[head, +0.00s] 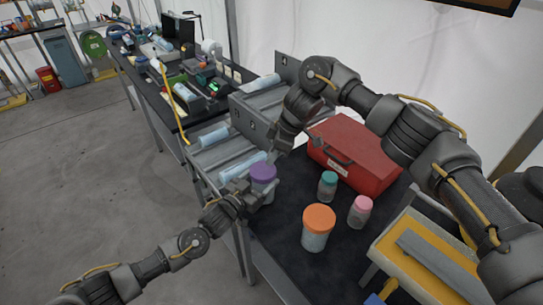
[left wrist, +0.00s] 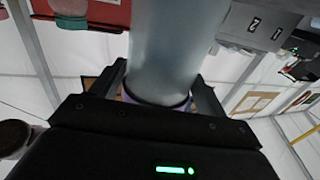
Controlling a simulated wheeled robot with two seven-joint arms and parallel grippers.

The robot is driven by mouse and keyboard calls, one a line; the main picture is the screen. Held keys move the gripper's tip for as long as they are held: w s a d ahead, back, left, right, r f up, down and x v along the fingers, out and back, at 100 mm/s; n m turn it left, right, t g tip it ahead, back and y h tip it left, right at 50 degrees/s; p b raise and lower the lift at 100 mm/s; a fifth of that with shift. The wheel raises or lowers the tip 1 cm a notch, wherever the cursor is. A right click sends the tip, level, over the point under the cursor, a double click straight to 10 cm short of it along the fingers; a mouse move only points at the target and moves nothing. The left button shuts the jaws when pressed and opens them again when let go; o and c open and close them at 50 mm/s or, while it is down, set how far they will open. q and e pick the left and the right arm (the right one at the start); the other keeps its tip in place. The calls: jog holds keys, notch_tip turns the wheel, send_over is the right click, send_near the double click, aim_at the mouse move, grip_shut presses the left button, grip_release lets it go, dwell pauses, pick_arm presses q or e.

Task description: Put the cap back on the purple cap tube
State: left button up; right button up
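The purple cap tube (head: 262,192) stands upright near the table's left edge in the head view, its purple cap (head: 263,171) at its top. Whether the cap is seated or loose cannot be told. My left gripper (head: 247,192) reaches it from the left. In the left wrist view, the pale translucent tube (left wrist: 172,45) passes between the two fingers of my left gripper (left wrist: 162,90), with purple (left wrist: 158,101) near the palm. The fingers seem to hold it. My right gripper (head: 273,160) comes down close to the cap from behind; its fingertips are too small to read.
An orange-capped jar (head: 317,228), a teal-capped bottle (head: 327,186) and a pink-capped bottle (head: 360,211) stand right of the tube. A red toolbox (head: 355,153) lies behind them. Grey racks (head: 222,150) with pale blue tubes are at the left.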

aim_at(267, 171)
pick_arm(q)
jog(key=shift+o, duration=1.4)
jog(key=shift+s, duration=0.1)
jog(key=shift+s+a+f, duration=0.15)
jog(key=shift+s+a, duration=0.1)
pick_arm(e)
jog(key=shift+f, duration=0.15)
pick_arm(q)
jog(key=b+v, duration=0.2)
jog(key=v, duration=0.6)
jog(key=shift+s+a, duration=0.25)
pick_arm(e)
notch_tip(267, 171, down, 2)
jog(key=shift+f, duration=0.1)
pick_arm(q)
jog(key=shift+s+a+b, duration=0.3)
jog(key=shift+s+a, duration=0.1)
jog(key=shift+s, duration=0.1)
pick_arm(e)
jog(key=shift+f, duration=0.2)
jog(key=shift+a+f, duration=0.15)
jog(key=shift+f, duration=0.2)
jog(key=shift+r, duration=0.1)
